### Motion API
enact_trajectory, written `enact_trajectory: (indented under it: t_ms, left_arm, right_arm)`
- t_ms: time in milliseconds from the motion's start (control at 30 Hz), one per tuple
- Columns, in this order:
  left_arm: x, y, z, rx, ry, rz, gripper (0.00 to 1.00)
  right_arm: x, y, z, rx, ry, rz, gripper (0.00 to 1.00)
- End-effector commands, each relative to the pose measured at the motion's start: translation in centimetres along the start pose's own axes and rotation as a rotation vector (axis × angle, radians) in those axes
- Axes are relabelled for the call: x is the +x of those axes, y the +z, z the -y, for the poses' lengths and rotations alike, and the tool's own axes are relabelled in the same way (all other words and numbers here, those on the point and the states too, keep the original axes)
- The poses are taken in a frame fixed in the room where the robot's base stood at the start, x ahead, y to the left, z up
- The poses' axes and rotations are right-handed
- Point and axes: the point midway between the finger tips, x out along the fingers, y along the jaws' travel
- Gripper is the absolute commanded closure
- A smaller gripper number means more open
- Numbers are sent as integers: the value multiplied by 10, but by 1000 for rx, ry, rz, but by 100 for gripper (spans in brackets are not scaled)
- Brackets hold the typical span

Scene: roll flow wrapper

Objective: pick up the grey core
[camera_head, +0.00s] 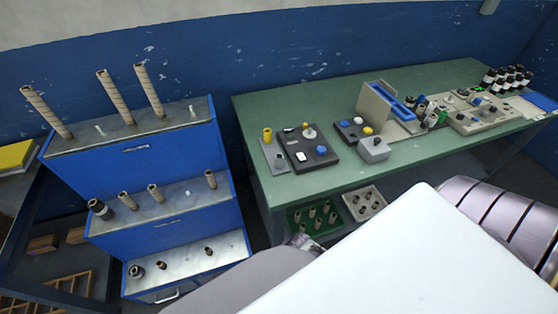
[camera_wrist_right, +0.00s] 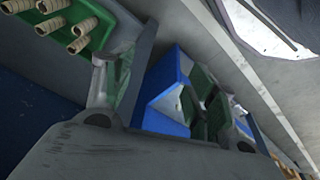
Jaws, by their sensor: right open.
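No core in view is plainly the grey one. Two short, darker cores stand out in the head view: one with dark ends (camera_head: 99,208) at the left of the cabinet's middle tier, and a greyish one (camera_head: 136,271) at the left of its bottom tier. The other cores on the cabinet look tan or brown. My right gripper (camera_wrist_right: 170,88) shows in the right wrist view with its fingers spread and nothing between them. My left gripper is not in view.
The stepped blue cabinet (camera_head: 150,240) stands left of the green table (camera_head: 350,175), which bears trays and devices. Below the table sit a green bin (camera_head: 291,228) and a pale bin (camera_head: 350,203) of cores. The green bin (camera_wrist_right: 125,30) also shows in the wrist view.

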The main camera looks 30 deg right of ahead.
Motion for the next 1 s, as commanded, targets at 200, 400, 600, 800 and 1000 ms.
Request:
enact_trajectory:
  t_ms: [200, 400, 600, 800, 1000]
  left_arm:
    - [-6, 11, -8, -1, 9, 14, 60]
    - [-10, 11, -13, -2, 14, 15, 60]
    - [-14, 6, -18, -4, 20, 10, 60]
    - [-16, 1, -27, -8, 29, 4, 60]
    - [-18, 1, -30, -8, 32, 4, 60]
  right_arm:
    - [-59, -39, 4, 3, -9, -26, 43]
    - [-116, -67, 8, 3, -18, -45, 43]
    - [-176, -86, 12, 1, -26, -63, 43]
    - [-222, -96, 14, -1, -31, -76, 43]
    - [-250, -100, 16, -4, -35, -84, 43]
